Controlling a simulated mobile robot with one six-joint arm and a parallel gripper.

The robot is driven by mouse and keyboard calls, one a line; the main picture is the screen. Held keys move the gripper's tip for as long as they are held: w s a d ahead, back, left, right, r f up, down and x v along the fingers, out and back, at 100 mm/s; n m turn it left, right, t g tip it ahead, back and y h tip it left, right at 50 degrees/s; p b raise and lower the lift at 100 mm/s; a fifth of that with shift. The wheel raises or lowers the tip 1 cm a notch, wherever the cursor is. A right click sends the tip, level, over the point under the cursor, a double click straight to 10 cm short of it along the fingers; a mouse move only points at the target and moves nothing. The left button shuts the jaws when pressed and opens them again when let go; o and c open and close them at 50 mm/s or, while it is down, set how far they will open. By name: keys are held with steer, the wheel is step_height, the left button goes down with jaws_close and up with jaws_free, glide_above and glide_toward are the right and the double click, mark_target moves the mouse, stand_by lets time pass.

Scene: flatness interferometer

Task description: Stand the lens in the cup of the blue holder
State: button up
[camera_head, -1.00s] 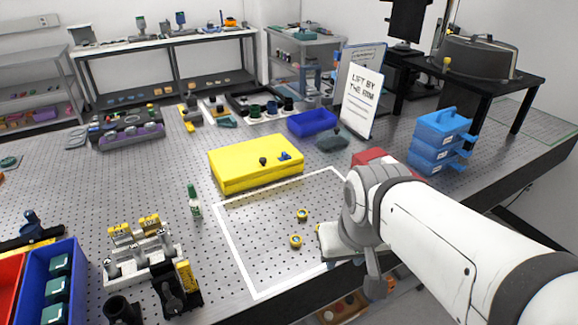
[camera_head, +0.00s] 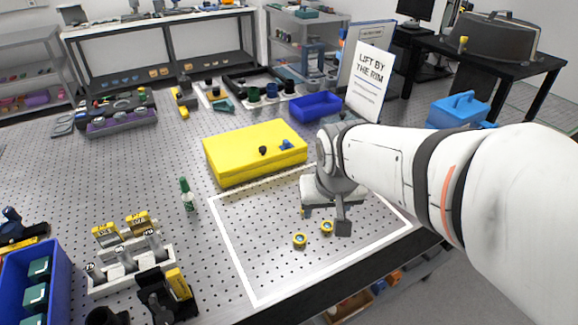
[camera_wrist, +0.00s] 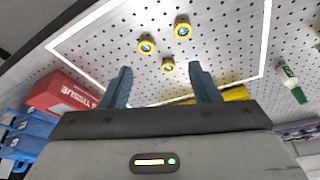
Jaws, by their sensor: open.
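Three small round pieces with yellow rims and bluish centres lie on the perforated table inside a white outline. In the wrist view they are a near one (camera_wrist: 168,65), a left one (camera_wrist: 146,45) and a right one (camera_wrist: 183,28). The head view shows only two (camera_head: 300,240) (camera_head: 327,227). I cannot tell which is the lens. A small blue piece (camera_head: 287,145), perhaps the blue holder, sits on a yellow block (camera_head: 235,167); its cup cannot be made out. My gripper (camera_wrist: 161,72) is open and empty, above the outlined area, its fingers pointing toward the near piece.
A dark knob-like piece (camera_head: 263,150) also sits on the yellow block. A sign (camera_head: 371,75) and a blue bin (camera_head: 316,106) are behind. A red tissue box (camera_wrist: 62,92) shows in the wrist view.

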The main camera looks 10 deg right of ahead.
steer(key=shift+m+t, duration=0.3)
steer(key=shift+m, duration=0.1)
steer(key=w+f+b, duration=0.1)
steer(key=w+f, duration=0.5)
steer(key=w, duration=0.1)
steer(key=w+f+b, duration=0.1)
steer(key=w+f, duration=0.2)
steer(key=shift+w+a+f+b, duration=0.15)
steer(key=shift+w+a+b, duration=0.15)
steer(key=shift+w, duration=0.1)
steer(key=shift+w+x, duration=0.15)
steer(key=shift+x, duration=1.25)
steer(key=shift+w+x, duration=0.15)
steer(key=shift+x, duration=1.3)
steer(key=shift+c, duration=0.5)
steer(key=c, duration=1.1)
